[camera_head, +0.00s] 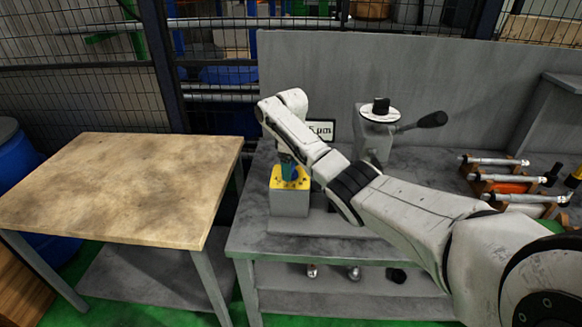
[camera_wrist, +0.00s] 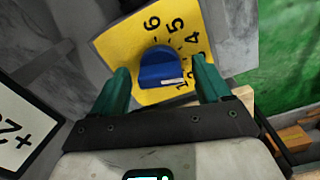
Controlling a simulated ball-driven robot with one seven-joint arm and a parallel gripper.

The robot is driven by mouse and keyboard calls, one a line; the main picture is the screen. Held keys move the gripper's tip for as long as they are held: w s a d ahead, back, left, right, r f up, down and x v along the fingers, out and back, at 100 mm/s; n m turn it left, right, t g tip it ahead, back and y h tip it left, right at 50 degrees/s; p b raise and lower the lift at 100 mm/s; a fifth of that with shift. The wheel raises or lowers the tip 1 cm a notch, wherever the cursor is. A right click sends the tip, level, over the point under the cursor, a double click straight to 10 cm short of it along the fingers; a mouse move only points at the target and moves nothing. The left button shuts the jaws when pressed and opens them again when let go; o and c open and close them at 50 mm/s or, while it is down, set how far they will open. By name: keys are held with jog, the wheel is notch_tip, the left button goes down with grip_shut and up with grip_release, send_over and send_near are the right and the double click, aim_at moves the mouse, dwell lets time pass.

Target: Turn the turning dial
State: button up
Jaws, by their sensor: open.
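The turning dial is a blue knob (camera_wrist: 158,70) on a yellow plate (camera_wrist: 113,45) with black numbers, in the middle of the wrist view. A white mark on the knob lies at its lower right, near the low numbers. My gripper (camera_wrist: 160,66) is open, with one green finger on the left and one on the right of the knob. I see gaps beside the knob and cannot tell any contact. In the head view the yellow plate (camera_head: 303,183) tops a grey box (camera_head: 289,203); my gripper (camera_head: 288,169) points down over it and hides the knob.
A display (camera_head: 322,130) stands behind the box; a white panel (camera_wrist: 20,130) shows at the wrist view's left edge. A grey handle mechanism (camera_head: 372,140) stands right of it. Racked cylindrical parts (camera_head: 495,178) lie far right. A bare wooden table (camera_head: 120,180) stands left.

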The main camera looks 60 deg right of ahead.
jog(key=shift+f, duration=0.45)
jog(key=c, duration=1)
jog(key=shift+m, duration=0.3)
jog(key=shift+a+m+p, duration=0.1)
jog(key=shift+m+p, duration=0.55)
jog(key=shift+m, duration=0.45)
jog(key=shift+f+m+p, duration=0.1)
jog(key=shift+m+p, duration=0.25)
jog(key=shift+m, duration=1.25)
